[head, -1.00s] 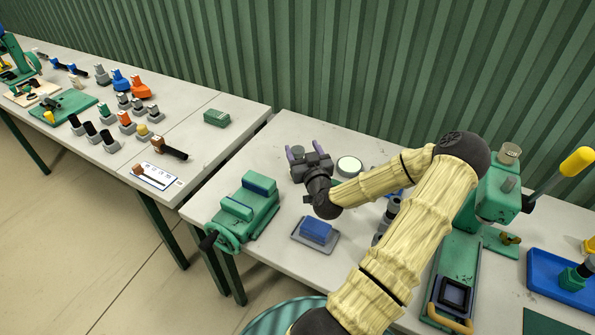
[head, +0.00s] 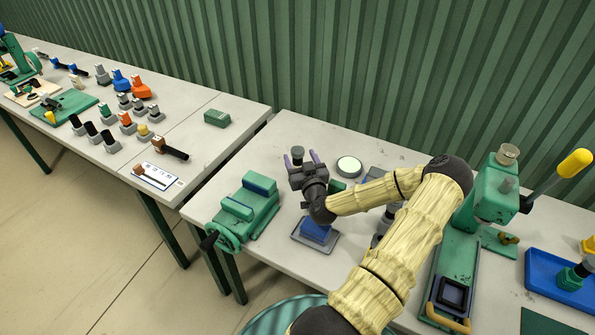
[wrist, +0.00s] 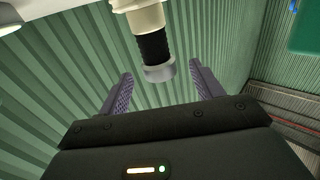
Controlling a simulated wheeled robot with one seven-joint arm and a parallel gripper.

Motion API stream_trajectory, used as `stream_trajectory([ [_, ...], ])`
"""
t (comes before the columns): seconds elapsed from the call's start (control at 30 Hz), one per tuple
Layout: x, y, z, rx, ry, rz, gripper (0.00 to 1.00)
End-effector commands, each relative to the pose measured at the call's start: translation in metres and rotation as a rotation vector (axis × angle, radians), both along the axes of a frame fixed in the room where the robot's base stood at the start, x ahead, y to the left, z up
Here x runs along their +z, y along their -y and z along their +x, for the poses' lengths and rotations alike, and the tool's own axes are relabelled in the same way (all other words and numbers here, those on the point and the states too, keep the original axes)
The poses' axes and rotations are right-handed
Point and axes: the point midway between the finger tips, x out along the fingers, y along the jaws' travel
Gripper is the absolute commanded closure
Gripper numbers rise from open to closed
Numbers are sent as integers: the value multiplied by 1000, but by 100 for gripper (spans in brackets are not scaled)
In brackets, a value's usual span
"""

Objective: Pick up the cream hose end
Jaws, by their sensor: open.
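The cream hose end (wrist: 150,45) shows in the wrist view at top centre. It has a cream part, a black ribbed band and a grey metal tip. The tip appears between the two purple fingers, apart from both; its depth relative to them is hard to judge. In the head view a small black piece with a grey top (head: 297,152), apparently the same hose end, stands by my gripper's fingertips. My gripper (head: 304,161) is open and empty, low over the near table. It also shows in the wrist view (wrist: 160,74). The lower part of the hose end is hidden by my gripper in the head view.
A white-topped round thing (head: 348,166) lies just right of my gripper. A blue block on a grey tray (head: 315,236) is below my wrist. A green vise (head: 245,210) stands to the left. A green lever machine (head: 490,200) is at right. The corrugated green wall is behind.

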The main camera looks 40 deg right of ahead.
Motion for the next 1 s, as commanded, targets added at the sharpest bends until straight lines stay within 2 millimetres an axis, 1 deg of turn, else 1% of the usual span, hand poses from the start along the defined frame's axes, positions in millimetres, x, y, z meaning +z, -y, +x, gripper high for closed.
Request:
stream_trajectory([
  [0.3,1,17,41,-2,1,2,34],
  [0.4,1,20,48,-1,0,1,34],
  [0.97,0,20,49,0,-1,0,34],
  [1.0,0,20,49,0,-1,0,42],
])
